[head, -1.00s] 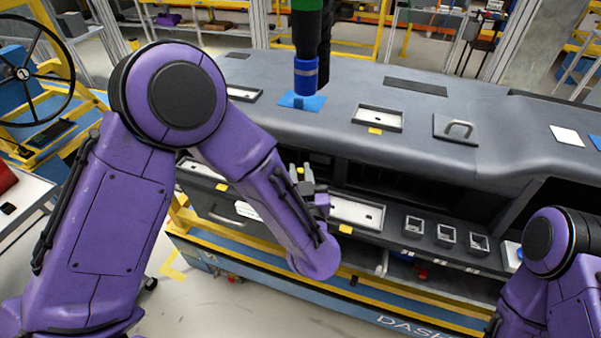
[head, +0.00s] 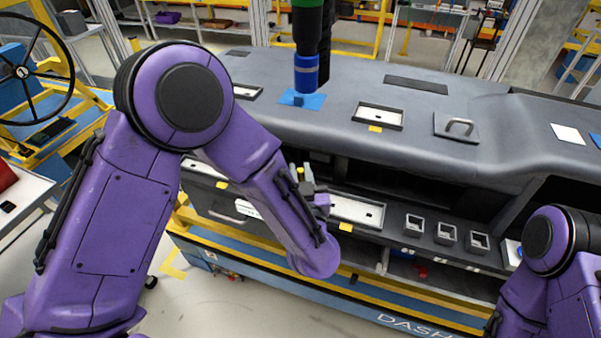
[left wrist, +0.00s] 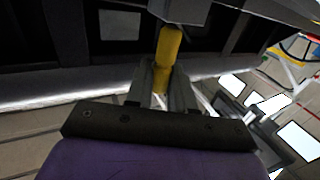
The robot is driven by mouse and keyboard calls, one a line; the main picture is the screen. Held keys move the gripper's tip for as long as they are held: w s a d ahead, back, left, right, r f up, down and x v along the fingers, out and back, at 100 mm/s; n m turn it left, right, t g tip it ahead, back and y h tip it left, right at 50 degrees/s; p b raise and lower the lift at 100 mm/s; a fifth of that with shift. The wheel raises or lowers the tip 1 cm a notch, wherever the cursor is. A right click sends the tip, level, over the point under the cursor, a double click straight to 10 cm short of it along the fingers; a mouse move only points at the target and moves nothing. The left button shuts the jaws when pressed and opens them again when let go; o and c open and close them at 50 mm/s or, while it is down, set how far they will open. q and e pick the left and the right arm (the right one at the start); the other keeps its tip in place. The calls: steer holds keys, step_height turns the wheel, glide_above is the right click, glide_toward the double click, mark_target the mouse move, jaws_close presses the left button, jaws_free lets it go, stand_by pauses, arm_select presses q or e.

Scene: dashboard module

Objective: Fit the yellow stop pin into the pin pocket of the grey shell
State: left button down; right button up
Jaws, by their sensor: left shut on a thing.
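My left gripper (head: 306,180) is shut on the yellow stop pin (head: 300,173), which stands up out of the jaws in front of the dashboard. In the left wrist view the pin (left wrist: 168,46) rises from between the fingers (left wrist: 160,84). Its far end is close under a grey part (left wrist: 182,11); I cannot tell whether they touch. The large grey dashboard shell (head: 345,85) spans the head view. I cannot make out which opening is the pin pocket. My right arm shows at the lower right, but its gripper is out of view.
A shelf of the dashboard holds a white tray (head: 357,211) and several small square sockets (head: 447,233) right of my left gripper. A blue-tipped tool (head: 306,75) hangs above a blue patch on top. A yellow and blue frame (head: 250,265) runs along the front.

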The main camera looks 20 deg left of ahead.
arm_select(q)
steer(key=shift+f+b, duration=1.25)
steer(key=shift+f, duration=0.6)
steer(key=c, duration=0.9)
jaws_free()
steer(key=shift+r, duration=0.1)
steer(key=b+v, duration=0.2)
steer(key=v, duration=0.8)
steer(key=shift+s+b, duration=0.25)
steer(key=shift+b, duration=0.15)
steer(key=shift+d, duration=0.15)
